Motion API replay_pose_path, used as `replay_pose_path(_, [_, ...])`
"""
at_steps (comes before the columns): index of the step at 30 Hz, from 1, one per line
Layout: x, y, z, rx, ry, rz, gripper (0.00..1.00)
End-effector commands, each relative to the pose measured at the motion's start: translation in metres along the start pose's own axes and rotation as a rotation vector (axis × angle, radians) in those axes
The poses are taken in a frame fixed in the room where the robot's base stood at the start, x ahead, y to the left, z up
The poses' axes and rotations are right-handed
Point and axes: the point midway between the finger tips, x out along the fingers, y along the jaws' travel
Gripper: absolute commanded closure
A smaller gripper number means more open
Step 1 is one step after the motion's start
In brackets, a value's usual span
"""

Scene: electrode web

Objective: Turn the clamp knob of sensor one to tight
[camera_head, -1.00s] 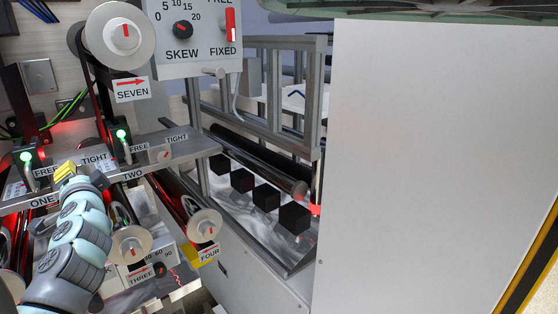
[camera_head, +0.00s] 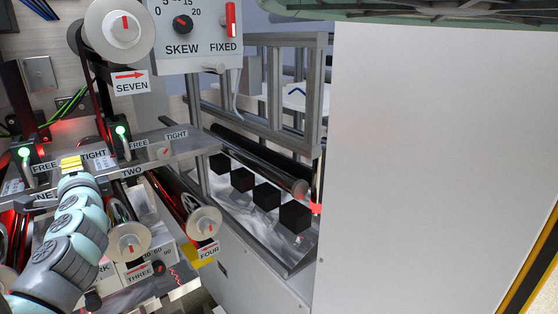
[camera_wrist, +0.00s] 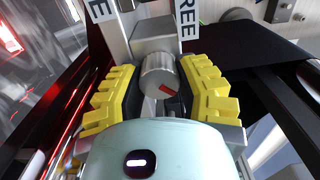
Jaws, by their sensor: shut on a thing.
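The clamp knob of sensor one (camera_wrist: 157,70) is a grey metal cylinder with a red mark on its face, seen in the wrist view between my yellow fingers. The mark slants toward the lower right. My gripper (camera_wrist: 160,82) is shut on the knob, a finger on each side. In the head view my gripper (camera_head: 71,162) covers the knob, between the FREE label (camera_head: 45,167) and the TIGHT label (camera_head: 95,155). Sensor one's green light (camera_head: 25,153) is lit at the left.
Sensor two's knob (camera_head: 164,153) and its lit green light (camera_head: 121,132) are just right on the same bar. Rollers three (camera_head: 130,242) and four (camera_head: 204,223) are below. Roller seven (camera_head: 120,30) and the skew panel (camera_head: 195,48) are above. A large white panel (camera_head: 430,160) fills the right.

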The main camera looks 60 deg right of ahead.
Motion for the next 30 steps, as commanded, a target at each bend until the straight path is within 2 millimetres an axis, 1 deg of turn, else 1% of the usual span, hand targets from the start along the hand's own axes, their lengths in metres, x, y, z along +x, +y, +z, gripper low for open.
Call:
replay_pose_path(1, [-0.0003, 0.0009, -0.0025, -0.001, 0.005, 0.002, 1.0])
replay_pose_path(9, [-0.0003, 0.0011, -0.0025, -0.002, 0.006, 0.003, 1.0])
replay_pose_path(10, [-0.0003, 0.0011, -0.0025, -0.002, 0.006, 0.003, 0.61])
replay_pose_path(15, [-0.0003, 0.0008, -0.002, -0.001, 0.004, 0.002, 0.44])
replay_pose_path(18, [-0.0003, 0.0007, -0.0016, -0.001, 0.004, 0.001, 0.35])
replay_pose_path(26, [-0.0007, 0.0004, -0.0008, -0.001, 0.002, 0.001, 0.35])
replay_pose_path(30, [-0.0052, 0.0004, 0.0003, 0.001, 0.0, 0.001, 0.35])
